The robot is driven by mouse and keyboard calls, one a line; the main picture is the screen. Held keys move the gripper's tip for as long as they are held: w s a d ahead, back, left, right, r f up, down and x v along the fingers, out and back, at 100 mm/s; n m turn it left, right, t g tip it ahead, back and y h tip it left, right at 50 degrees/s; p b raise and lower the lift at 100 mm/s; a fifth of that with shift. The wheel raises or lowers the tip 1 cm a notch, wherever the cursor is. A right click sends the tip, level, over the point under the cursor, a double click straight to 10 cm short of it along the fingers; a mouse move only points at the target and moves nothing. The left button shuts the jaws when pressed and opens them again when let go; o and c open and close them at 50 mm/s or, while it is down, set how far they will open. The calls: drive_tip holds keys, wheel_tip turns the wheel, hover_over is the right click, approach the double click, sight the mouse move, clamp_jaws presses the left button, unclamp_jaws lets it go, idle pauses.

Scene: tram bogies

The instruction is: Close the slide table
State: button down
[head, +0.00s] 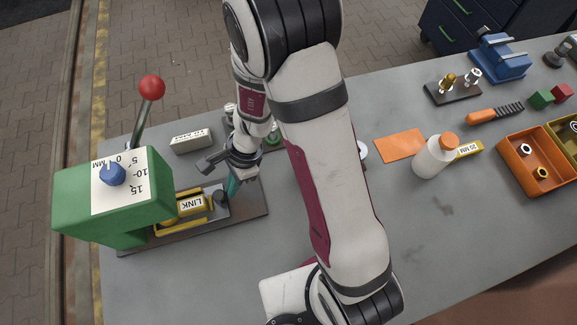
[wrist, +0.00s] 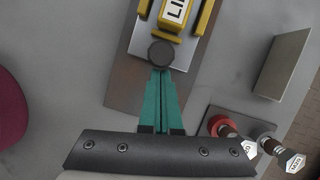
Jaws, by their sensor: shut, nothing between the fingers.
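The slide table (head: 213,213) is a light plate on a dark base plate (head: 254,198), partly beneath the overhang of a green press (head: 110,215). It carries a yellow fixture (head: 165,225) with a part marked LINK (head: 192,205). A dark round knob (head: 219,196) stands at its right end and also shows in the wrist view (wrist: 161,53). My gripper (head: 232,190) has teal fingers, shut and empty, just right of the knob. In the wrist view its fingertips (wrist: 162,72) meet the knob's near edge; I cannot tell whether they touch it.
The press has a red-balled lever (head: 152,88) and a blue dial knob (head: 112,174). A pale block (head: 191,140) lies behind the base. Two gauges, one with a red ring (wrist: 220,125), stand close to my gripper. A bottle (head: 433,160) and orange tray (head: 510,168) are at right.

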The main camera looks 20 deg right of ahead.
drive_tip(key=shift+a+r, duration=0.1)
drive_tip(key=shift+a, duration=0.15)
drive_tip(key=s+d+v, duration=0.1)
drive_tip(key=v, duration=0.9)
drive_tip(key=s+d+r+n+h, duration=0.1)
drive_tip(key=s+d+r+n, duration=0.2)
drive_tip(key=s+r+n, duration=0.2)
drive_tip(key=s+d+r+n+h, duration=0.1)
drive_tip(key=s+d+r+n, duration=0.2)
drive_tip(key=s, duration=0.7)
drive_tip(key=shift+r+n+t, duration=0.4)
drive_tip(key=shift+r+n, duration=0.45)
drive_tip(key=shift+n, duration=0.05)
